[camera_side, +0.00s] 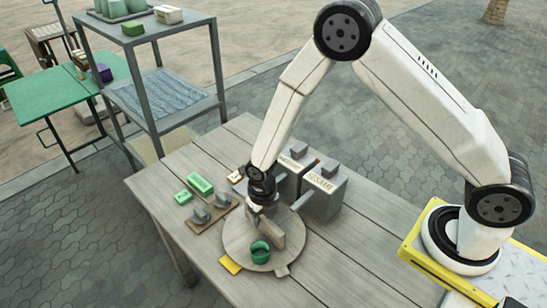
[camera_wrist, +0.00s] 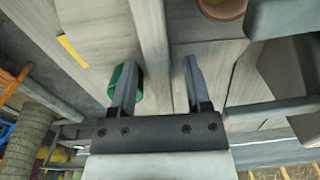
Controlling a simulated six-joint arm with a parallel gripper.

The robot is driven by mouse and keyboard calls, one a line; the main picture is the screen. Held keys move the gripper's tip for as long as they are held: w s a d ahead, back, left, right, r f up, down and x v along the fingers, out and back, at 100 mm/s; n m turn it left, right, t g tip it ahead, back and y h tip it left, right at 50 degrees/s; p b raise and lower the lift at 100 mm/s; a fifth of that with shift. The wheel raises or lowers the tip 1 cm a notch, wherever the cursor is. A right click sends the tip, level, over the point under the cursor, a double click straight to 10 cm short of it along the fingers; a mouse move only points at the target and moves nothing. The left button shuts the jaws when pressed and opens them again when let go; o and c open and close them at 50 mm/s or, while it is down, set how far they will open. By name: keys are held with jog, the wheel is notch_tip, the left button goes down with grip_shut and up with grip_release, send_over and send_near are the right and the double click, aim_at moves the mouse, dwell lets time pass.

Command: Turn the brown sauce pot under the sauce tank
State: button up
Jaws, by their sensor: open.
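A round wooden turntable (camera_side: 236,240) sits on the table with an upright wooden divider (camera_side: 275,240) across it. My gripper (camera_wrist: 158,80) is open above the turntable, its fingers apart on either side of the divider's line; I cannot tell whether they touch it. A green pot (camera_side: 260,252) stands on the turntable; it is partly behind the left finger in the wrist view (camera_wrist: 122,82). A brown pot (camera_wrist: 222,8) shows cut off at the top right of the wrist view, across the divider from the green pot; it is hidden in the side view. A grey sauce tank labelled SESAME (camera_side: 324,195) stands behind the turntable.
A second grey tank (camera_side: 290,183) stands beside it, partly hidden. A board with grey knobs (camera_side: 207,212) and green blocks (camera_side: 199,183) lie left of the turntable. A yellow tab (camera_side: 230,265) lies at its front edge. The front right table is clear.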

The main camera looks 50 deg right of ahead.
aim_at(263, 216)
jog(key=shift+r, duration=2.6)
jog(key=shift+r, duration=0.1)
jog(key=s+d+r+m+t, duration=0.1)
jog(key=s+d+r+m, duration=0.4)
jog(key=m, duration=1.2)
jog(key=s+d+r+m+t, duration=0.1)
jog(key=s+d+r+m, duration=0.4)
jog(key=m, duration=1.2)
notch_tip(263, 216, up, 3)
jog(key=shift+s+d+m+t, duration=0.25)
jog(key=shift+s+m+t, duration=0.05)
jog(key=shift+s, duration=0.15)
